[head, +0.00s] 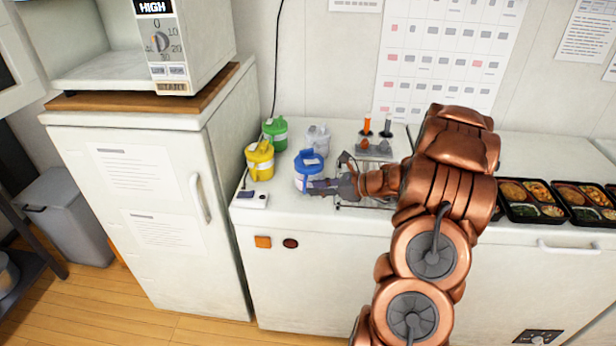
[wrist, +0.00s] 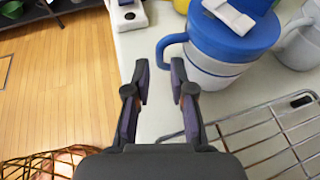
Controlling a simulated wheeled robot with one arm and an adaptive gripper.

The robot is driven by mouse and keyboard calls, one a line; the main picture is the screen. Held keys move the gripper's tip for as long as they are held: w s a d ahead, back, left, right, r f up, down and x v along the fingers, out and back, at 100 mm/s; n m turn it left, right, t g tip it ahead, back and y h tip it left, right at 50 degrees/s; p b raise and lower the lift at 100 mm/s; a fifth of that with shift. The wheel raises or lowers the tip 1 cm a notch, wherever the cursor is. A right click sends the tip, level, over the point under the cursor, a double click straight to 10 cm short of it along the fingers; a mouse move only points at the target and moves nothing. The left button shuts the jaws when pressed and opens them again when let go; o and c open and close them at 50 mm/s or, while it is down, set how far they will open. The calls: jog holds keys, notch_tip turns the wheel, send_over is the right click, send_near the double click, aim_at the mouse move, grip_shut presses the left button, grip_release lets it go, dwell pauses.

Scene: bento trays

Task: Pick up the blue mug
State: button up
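The blue mug (head: 304,182) stands upright on the white counter. It has a blue lid with a white tab, a white band below, and a blue handle. In the wrist view the mug (wrist: 225,45) is at the upper right, with its handle pointing left. My gripper (wrist: 159,72) is open, with a gap between its fingertips and nothing held. The fingertips are close to the handle, which lies just ahead of the right finger; I cannot tell whether they touch. In the head view my gripper (head: 322,186) partly covers the lower mug.
A yellow mug (head: 260,161), a green mug (head: 276,133) and a white mug (head: 317,138) stand close behind the blue one. A wire rack (wrist: 265,140) lies to the right. A small white box (head: 252,199) sits at the counter's left front edge. Bento trays (head: 528,212) are far right.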

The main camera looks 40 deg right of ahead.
aim_at(304, 191)
jog(key=shift+p+x, duration=1.1)
jog(key=shift+x, duration=1.45)
jog(key=shift+f, duration=0.1)
grip_shut()
jog(key=shift+d, duration=0.1)
